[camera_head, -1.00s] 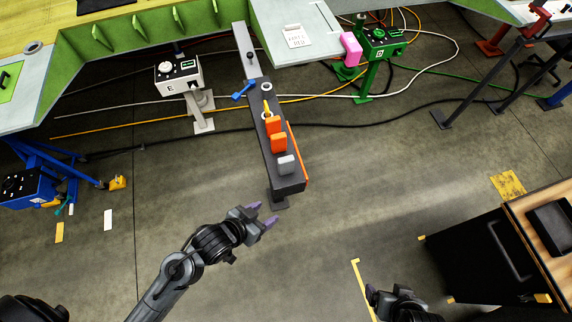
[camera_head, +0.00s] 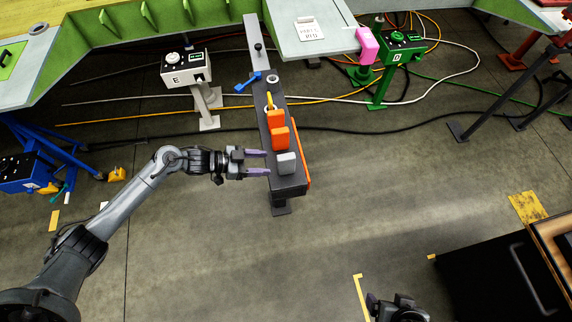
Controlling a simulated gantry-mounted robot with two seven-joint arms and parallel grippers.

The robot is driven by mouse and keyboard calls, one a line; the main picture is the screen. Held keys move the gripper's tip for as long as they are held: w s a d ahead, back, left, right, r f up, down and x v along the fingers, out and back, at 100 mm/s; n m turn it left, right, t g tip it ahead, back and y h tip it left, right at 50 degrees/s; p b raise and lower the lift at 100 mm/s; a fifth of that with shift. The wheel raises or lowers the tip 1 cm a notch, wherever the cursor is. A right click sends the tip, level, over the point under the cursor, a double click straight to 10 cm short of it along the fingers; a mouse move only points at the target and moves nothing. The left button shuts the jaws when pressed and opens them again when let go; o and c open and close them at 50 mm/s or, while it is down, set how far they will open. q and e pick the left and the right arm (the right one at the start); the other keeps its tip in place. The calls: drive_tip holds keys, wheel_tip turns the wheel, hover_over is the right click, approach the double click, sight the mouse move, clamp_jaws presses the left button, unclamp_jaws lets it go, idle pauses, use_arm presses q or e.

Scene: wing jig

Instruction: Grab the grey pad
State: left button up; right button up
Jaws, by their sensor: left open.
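The grey pad (camera_head: 287,162) is a small light-grey block near the front end of the dark narrow bench (camera_head: 290,184). My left gripper (camera_head: 268,162) is open, with its purple fingertips just left of the pad, pointing at it. The fingers appear one above the other in the picture, and the pad does not look to be between them. I cannot tell the height gap. My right gripper (camera_head: 396,302) shows only in part at the bottom edge; its fingers are not clear.
Two orange blocks (camera_head: 278,137) stand just behind the pad, with a yellow tool (camera_head: 270,103), a ring (camera_head: 273,79) and a blue tool (camera_head: 248,82) further back. A white pedestal box (camera_head: 187,70) stands left. A black cabinet (camera_head: 492,283) is at the lower right.

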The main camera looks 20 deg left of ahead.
sight(286, 162)
use_arm(q)
drive_tip(key=x, duration=0.3)
drive_tip(key=shift+w+d+f, duration=0.1)
drive_tip(key=shift+d, duration=0.2)
drive_tip(key=shift+w+d+p, duration=0.3)
drive_tip(key=shift+d+p, duration=0.1)
drive_tip(key=shift+d, duration=0.05)
drive_tip(key=x, duration=0.3)
drive_tip(key=shift+w+d+p, duration=0.15)
drive_tip(key=shift+w+p, duration=0.05)
drive_tip(key=shift+p, duration=0.15)
drive_tip(key=shift+w+d+f, duration=0.1)
drive_tip(key=shift+w+d, duration=0.1)
drive_tip(key=shift+d, duration=0.15)
clamp_jaws()
